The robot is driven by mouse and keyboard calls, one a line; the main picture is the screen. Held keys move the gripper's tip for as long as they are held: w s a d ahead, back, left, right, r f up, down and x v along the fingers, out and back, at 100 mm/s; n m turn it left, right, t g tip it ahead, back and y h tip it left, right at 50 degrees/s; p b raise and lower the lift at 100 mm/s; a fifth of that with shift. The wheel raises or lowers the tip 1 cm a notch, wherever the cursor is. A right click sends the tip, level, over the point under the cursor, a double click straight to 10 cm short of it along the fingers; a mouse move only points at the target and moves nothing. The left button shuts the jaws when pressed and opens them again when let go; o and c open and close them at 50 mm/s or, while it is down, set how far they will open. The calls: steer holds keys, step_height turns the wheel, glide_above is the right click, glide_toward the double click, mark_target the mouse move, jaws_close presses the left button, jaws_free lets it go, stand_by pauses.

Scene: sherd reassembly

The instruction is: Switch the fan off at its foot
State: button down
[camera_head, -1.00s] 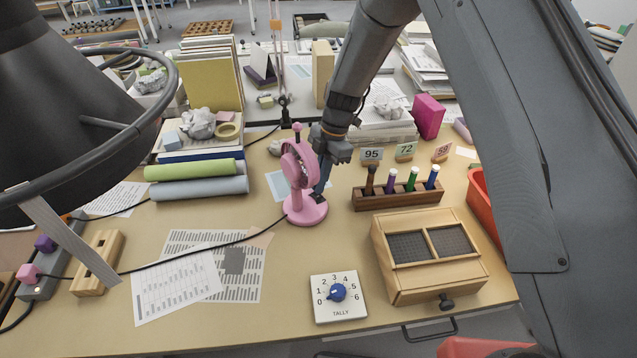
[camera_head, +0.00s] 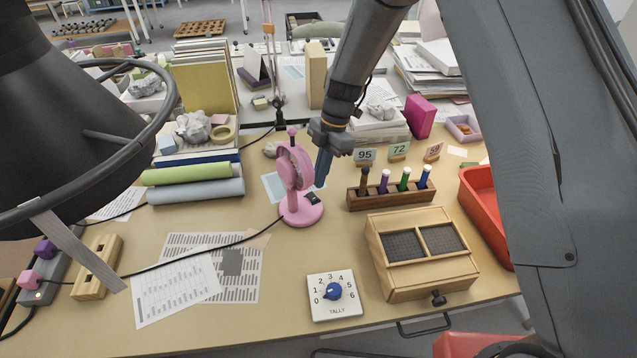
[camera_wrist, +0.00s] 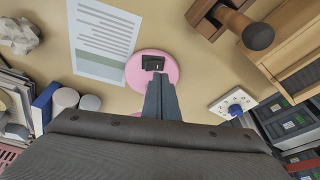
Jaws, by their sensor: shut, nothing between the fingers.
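The pink fan (camera_head: 293,172) stands upright on the table on its round pink foot (camera_head: 300,214). A black rocker switch (camera_head: 312,199) sits on the right part of the foot. In the wrist view the foot (camera_wrist: 137,72) and its black switch (camera_wrist: 153,63) show just beyond my fingertips. My gripper (camera_head: 321,184) is shut and empty, pointing down above the foot, apart from the switch. It also shows in the wrist view (camera_wrist: 159,78). I cannot tell which way the switch is set.
A wooden rack (camera_head: 391,196) with several coloured pens stands to the right, with a wooden box (camera_head: 420,281) in front of it. A tally dial (camera_head: 349,306) lies at the front. A black cable (camera_head: 205,251) runs left from the fan. Rolled sheets (camera_head: 197,191) lie to the left.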

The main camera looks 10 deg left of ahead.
steer(key=b+v, duration=0.2)
steer(key=v, duration=0.7)
steer(key=shift+w+r+b, duration=0.2)
steer(key=shift+w+b, duration=0.15)
steer(key=shift+b, duration=0.05)
steer(key=shift+a, duration=0.1)
steer(key=shift+b, duration=0.45)
steer(key=s+b, duration=0.1)
steer(key=b, duration=0.2)
steer(key=s+d+t+y+b, duration=0.1)
steer(key=b, duration=0.2)
steer(key=shift+s+r, duration=0.2)
steer(key=shift+r, duration=0.05)
steer(key=shift+a, duration=0.1)
steer(key=p, duration=0.3)
glide_above(310, 195)
steer(key=d, duration=0.2)
step_height(310, 195, down, 11)
steer(key=shift+s+a+f, duration=0.1)
steer(key=shift+a+f, duration=0.05)
steer(key=shift+f, duration=0.05)
steer(key=shift+w+a+f, duration=0.15)
steer(key=shift+f, duration=0.3)
steer(key=shift+w+a+f, duration=0.1)
steer(key=shift+w+f, duration=0.05)
steer(key=shift+f, duration=0.3)
